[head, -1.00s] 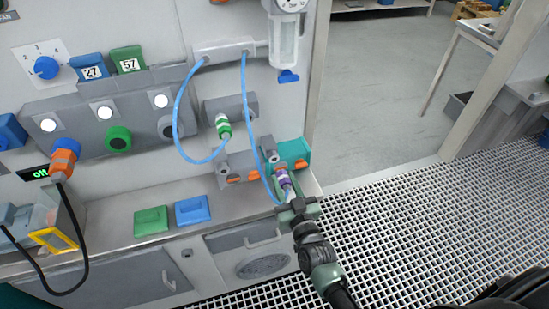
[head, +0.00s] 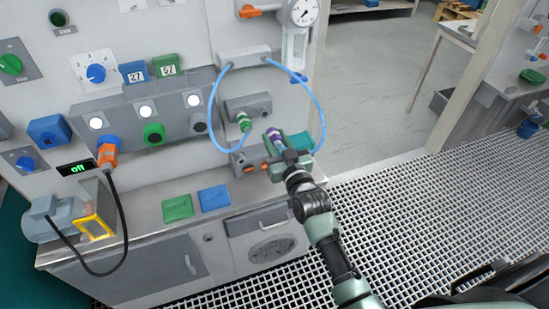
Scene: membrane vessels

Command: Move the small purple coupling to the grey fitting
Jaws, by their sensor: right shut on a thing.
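The small purple coupling (head: 273,133) is at the end of the blue hose that loops out on the right. My right gripper (head: 277,150) is shut on it and holds it pointing up and away, in front of the panel. The grey fitting (head: 249,104) is a grey block on the panel, just above and left of the coupling. A green-and-white coupling (head: 243,122) sits at its left part. The purple coupling looks apart from the fitting, but depth is hard to judge. My left gripper is not in view.
A teal block (head: 302,141) and a grey block with orange marks (head: 241,159) are partly hidden behind my right gripper. The blue hose (head: 321,110) arcs close by on the right. Green (head: 178,207) and blue (head: 214,198) blocks lie on the counter.

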